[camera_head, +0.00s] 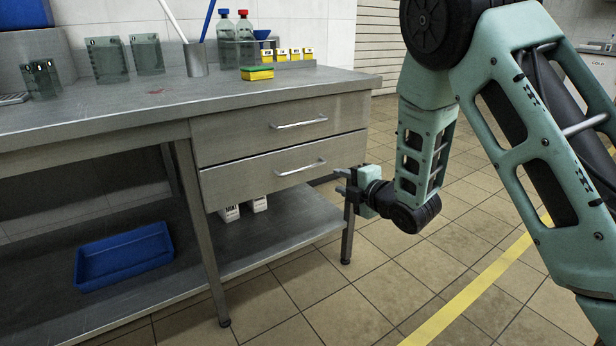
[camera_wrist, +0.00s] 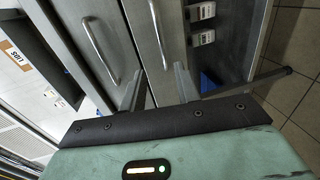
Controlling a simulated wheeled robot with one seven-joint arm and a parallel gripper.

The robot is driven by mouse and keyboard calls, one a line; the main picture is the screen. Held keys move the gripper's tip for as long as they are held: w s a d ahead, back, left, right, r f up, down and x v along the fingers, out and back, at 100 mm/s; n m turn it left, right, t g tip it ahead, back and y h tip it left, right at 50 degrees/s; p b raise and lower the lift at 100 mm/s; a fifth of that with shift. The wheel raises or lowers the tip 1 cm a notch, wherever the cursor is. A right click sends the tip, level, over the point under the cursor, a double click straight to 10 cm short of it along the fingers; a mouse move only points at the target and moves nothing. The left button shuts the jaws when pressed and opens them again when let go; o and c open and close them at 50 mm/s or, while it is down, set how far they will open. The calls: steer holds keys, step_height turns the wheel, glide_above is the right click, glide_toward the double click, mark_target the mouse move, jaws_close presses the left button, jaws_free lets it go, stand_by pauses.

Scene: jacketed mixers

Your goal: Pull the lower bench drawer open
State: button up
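The lower bench drawer (camera_head: 235,182) sits below the upper drawer (camera_head: 228,135), and its front looks flush and shut. Its bar handle (camera_head: 301,167) is bare. My gripper (camera_head: 341,181) is to the right of this handle and apart from it, with its fingers toward the bench. In the wrist view, which is turned sideways, the two fingers of my gripper (camera_wrist: 159,84) are spread and empty. The lower handle (camera_wrist: 159,36) shows beyond the gap between them. The upper drawer's handle (camera_wrist: 99,48) is to the left there.
The steel benchtop (camera_head: 130,112) holds glass vessels, bottles and a yellow sponge (camera_head: 257,73). A blue tray (camera_head: 124,256) and white boxes lie on the lower shelf (camera_head: 265,246). A bench leg (camera_head: 348,233) stands near my gripper. The tiled floor in front is clear.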

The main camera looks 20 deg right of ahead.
mark_target(306, 169)
steer(key=b+x, duration=0.4)
steer(key=x, duration=1.2)
steer(key=shift+r, duration=0.1)
steer(key=shift+c, duration=0.3)
jaws_close()
